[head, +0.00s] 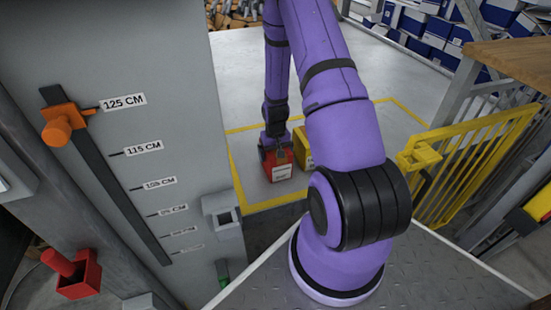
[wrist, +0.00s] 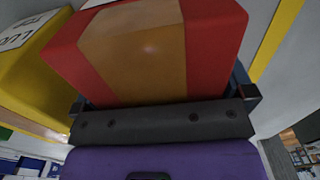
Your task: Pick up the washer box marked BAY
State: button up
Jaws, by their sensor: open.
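A red box (head: 281,172) with a white label sits on the floor inside a yellow-lined area in the head view. The label's print is too small to read there. My gripper (head: 274,148) is at the top of this box. In the wrist view the red box (wrist: 225,40), with a tan band across it, fills the space in front of my open gripper (wrist: 162,92). Dark fingers show at its left and right sides; I cannot tell whether they touch it. A yellow box (head: 302,148) stands close beside it; its label in the wrist view (wrist: 30,75) is only partly legible.
A yellow railing (head: 475,150) stands to the right. A grey panel (head: 150,60) with a height scale and orange slider stands on the left. Blue boxes (head: 425,20) fill shelves at the back. Open floor lies behind the marked area.

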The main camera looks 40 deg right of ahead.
jog(key=c, duration=0.9)
